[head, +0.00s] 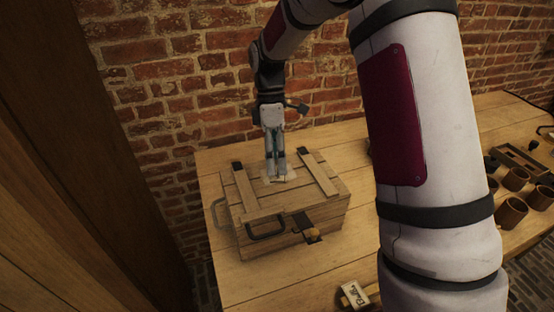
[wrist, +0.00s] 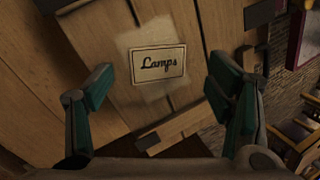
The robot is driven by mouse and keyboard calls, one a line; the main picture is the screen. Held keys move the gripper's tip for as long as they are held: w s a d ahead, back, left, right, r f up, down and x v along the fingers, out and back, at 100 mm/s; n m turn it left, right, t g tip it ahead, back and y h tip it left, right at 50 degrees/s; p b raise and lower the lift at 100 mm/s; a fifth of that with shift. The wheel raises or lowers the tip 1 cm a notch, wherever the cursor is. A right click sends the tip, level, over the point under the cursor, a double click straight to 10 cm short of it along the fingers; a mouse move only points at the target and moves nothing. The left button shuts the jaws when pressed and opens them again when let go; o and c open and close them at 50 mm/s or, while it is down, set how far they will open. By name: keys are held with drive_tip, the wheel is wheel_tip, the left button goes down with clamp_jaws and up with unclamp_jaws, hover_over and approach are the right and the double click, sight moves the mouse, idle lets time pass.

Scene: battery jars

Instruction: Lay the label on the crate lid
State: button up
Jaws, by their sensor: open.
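The label (wrist: 158,65) is a small cream card with a dark border, reading "Lamps". In the wrist view it appears to lie flat on a paler patch (wrist: 130,40) of the wooden crate lid, slightly tilted in the picture. The crate (head: 265,242) stands on the table, its lid (head: 246,188) closed and crossed by two battens. My gripper (head: 277,179) points down over the middle of the lid. Its fingers are open, one on each side of the label and apart from it. In the head view the fingers partly hide the label.
The wooden table (head: 228,290) stands against a brick wall (head: 185,75). A cream sign (head: 354,293) with dark writing is at the table's front. Several brown jars (head: 511,212) and a wooden tray stand to the right. My arm hides the table between.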

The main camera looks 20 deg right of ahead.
drive_tip(key=v, duration=1.1)
drive_tip(key=s+r+m+t, duration=0.2)
drive_tip(key=s+r+m, duration=0.1)
drive_tip(key=s+r, duration=0.45)
drive_tip(key=s+f+m+t, duration=0.1)
drive_tip(key=s+m+t, duration=0.5)
drive_tip(key=s, duration=1.7)
drive_tip(key=m+p, duration=0.1)
drive_tip(key=m, duration=0.4)
drive_tip(key=shift+s+f, duration=0.2)
drive_tip(key=shift+f, duration=0.1)
